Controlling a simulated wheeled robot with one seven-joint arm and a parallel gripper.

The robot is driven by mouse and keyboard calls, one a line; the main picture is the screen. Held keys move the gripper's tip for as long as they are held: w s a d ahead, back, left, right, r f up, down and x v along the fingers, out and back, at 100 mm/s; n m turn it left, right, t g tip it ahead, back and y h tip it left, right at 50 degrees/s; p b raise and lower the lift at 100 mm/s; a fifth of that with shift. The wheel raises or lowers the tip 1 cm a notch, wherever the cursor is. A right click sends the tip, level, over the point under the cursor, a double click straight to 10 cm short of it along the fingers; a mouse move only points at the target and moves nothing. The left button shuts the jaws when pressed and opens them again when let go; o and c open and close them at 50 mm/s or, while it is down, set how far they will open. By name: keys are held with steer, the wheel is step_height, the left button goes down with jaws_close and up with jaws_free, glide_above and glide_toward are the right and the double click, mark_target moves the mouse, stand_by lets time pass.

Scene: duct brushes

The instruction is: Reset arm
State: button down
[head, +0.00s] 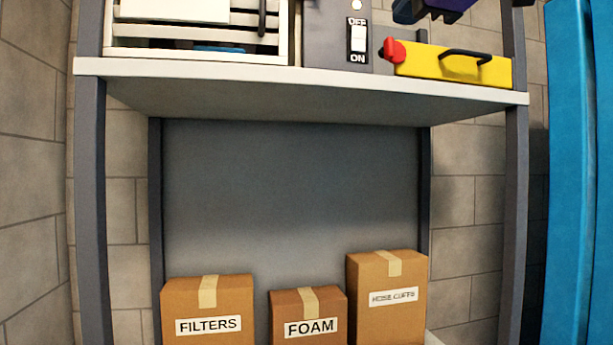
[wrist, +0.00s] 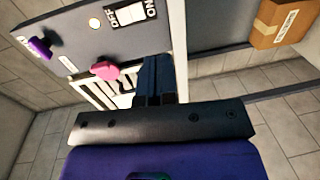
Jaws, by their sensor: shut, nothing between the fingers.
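My gripper (wrist: 156,75) shows in the wrist view with its two dark fingers together and nothing between them. In the head view only a dark purple part of my arm's end shows at the top edge, above the yellow box; the fingers cannot be made out there. The grey switch panel (head: 325,45) stands on the shelf, with a white rocker switch (head: 358,38) marked OFF and ON. The panel (wrist: 75,35) also shows in the wrist view, beyond the fingers, with a pink knob (wrist: 105,70) and a purple knob (wrist: 40,48). The fingers appear apart from the panel.
A white slatted frame (head: 283,50) stands left on the shelf (head: 300,80). A yellow box (head: 450,65) with a black handle and red knob stands right. Below are cartons marked FILTERS (head: 208,325), FOAM (head: 310,328) and a taller one (head: 388,300). A blue upright (head: 575,180) stands far right.

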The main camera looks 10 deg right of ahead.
steer(key=s+d+f+m+g, duration=0.2)
steer(key=f+m, duration=0.4)
steer(key=f, duration=0.8)
steer(key=s+d+f+m+g, duration=0.2)
steer(key=f+m+g, duration=0.3)
steer(key=f, duration=0.8)
steer(key=s+d+f+m+g, duration=0.2)
steer(key=f+m, duration=0.5)
steer(key=f, duration=0.7)
steer(key=shift+s+d+f+g, duration=0.35)
steer(key=shift+d+g, duration=0.55)
steer(key=shift+g, duration=0.3)
